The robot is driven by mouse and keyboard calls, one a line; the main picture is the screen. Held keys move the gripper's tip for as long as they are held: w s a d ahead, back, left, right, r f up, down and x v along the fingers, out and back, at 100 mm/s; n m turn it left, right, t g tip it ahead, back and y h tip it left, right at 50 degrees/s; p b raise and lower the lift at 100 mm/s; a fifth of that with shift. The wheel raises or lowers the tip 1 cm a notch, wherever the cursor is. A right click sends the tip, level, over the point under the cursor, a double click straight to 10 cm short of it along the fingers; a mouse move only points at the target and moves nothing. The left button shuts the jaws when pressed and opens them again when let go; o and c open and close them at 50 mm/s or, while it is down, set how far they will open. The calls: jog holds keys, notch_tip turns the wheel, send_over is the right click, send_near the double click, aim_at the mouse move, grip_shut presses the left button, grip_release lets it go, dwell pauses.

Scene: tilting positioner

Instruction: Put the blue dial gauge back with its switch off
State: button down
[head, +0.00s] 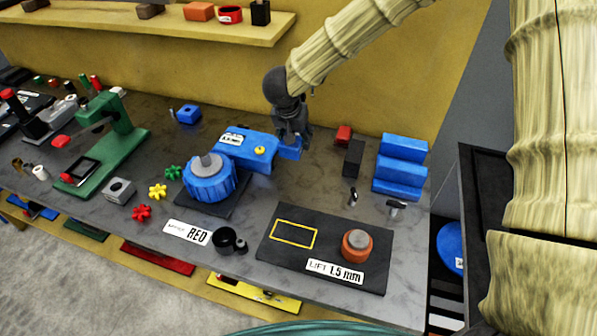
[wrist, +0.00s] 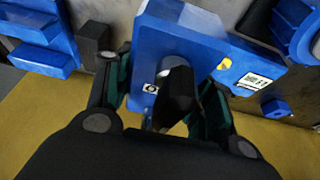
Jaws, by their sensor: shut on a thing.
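My gripper (head: 292,138) reaches down at the right end of a blue housing (head: 243,151) with a white label and a yellow button. Its fingers (wrist: 165,100) are shut on a blue block (wrist: 165,35), which also shows in the head view (head: 290,150).
A large blue ribbed knob (head: 208,180) stands left of the gripper. A black block (head: 353,158), a red block (head: 344,134) and blue steps (head: 400,165) stand right. A dark plate (head: 285,260) with a yellow outline lies in front. Bare bench lies between.

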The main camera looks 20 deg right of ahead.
jog(key=shift+f, duration=0.45)
jog(key=shift+s+a+f+b, duration=0.15)
jog(key=shift+s+b, duration=0.3)
jog(key=shift+b, duration=0.1)
jog(key=shift+s+a+f+b, duration=0.1)
jog(key=shift+s+b, duration=0.35)
jog(key=shift+b, duration=0.1)
jog(key=b, duration=0.6)
send_over(297, 187)
notch_tip(297, 187, down, 6)
jog(key=shift+s+a+f, duration=0.15)
jog(key=shift+s+f, duration=0.05)
jog(key=shift+f, duration=1.7)
jog(key=shift+s+a+f, duration=0.1)
jog(key=shift+s+f, duration=0.05)
jog(key=shift+f, duration=1.8)
jog(key=shift+s+a+f, duration=0.15)
jog(key=shift+s+f, duration=0.05)
jog(key=shift+f, duration=1.7)
jog(key=c, duration=0.6)
grip_release()
jog(key=shift+s+f, duration=0.1)
jog(key=shift+f, duration=0.05)
jog(key=shift+o, duration=0.2)
